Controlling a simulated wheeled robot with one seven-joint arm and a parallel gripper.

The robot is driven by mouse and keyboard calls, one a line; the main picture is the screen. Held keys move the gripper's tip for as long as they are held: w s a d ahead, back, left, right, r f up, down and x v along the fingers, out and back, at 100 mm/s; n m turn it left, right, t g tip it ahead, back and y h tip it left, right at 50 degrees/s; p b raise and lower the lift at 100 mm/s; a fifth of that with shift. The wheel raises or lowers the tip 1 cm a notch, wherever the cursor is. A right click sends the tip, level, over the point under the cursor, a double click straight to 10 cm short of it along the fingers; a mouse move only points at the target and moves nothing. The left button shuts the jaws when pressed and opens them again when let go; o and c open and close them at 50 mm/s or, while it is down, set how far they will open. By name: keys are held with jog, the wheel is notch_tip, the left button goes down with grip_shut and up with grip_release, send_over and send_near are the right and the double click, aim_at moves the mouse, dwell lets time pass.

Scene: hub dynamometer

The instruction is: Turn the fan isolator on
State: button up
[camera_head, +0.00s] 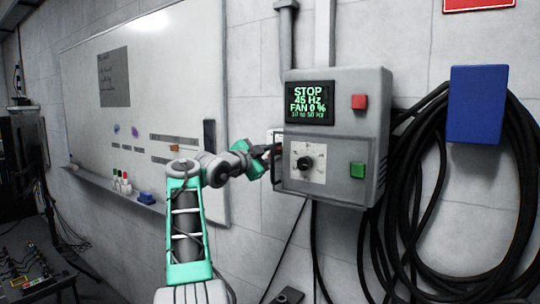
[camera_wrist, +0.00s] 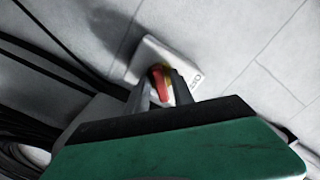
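The fan isolator is a white box (camera_wrist: 153,52) on the wall with a red handle (camera_wrist: 160,86) on a yellow base. In the wrist view the handle points down the picture, slightly tilted. My gripper (camera_wrist: 162,88) has its two dark fingers apart, one on each side of the handle. The gap looks a little wider than the handle; I cannot tell if either finger touches it. In the head view my gripper (camera_head: 268,152) is at the left side of the grey control box, and most of the isolator is hidden there.
The grey control box (camera_head: 330,190) carries a screen (camera_head: 310,102) reading STOP, 45 Hz, FAN 0 %, a black knob (camera_head: 305,163), a red button (camera_head: 359,102) and a green button (camera_head: 357,169). Black cables (camera_head: 400,235) hang at right. A whiteboard (camera_head: 170,75) is at left.

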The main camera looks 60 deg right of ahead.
jog(key=shift+o, duration=0.6)
jog(key=shift+w+a+f+b, duration=0.1)
jog(key=shift+a+b, duration=0.25)
jog(key=shift+a, duration=0.1)
jog(key=w+a+b, duration=0.1)
jog(key=a+b, duration=0.1)
jog(key=a, duration=0.4)
jog(key=shift+a, duration=0.4)
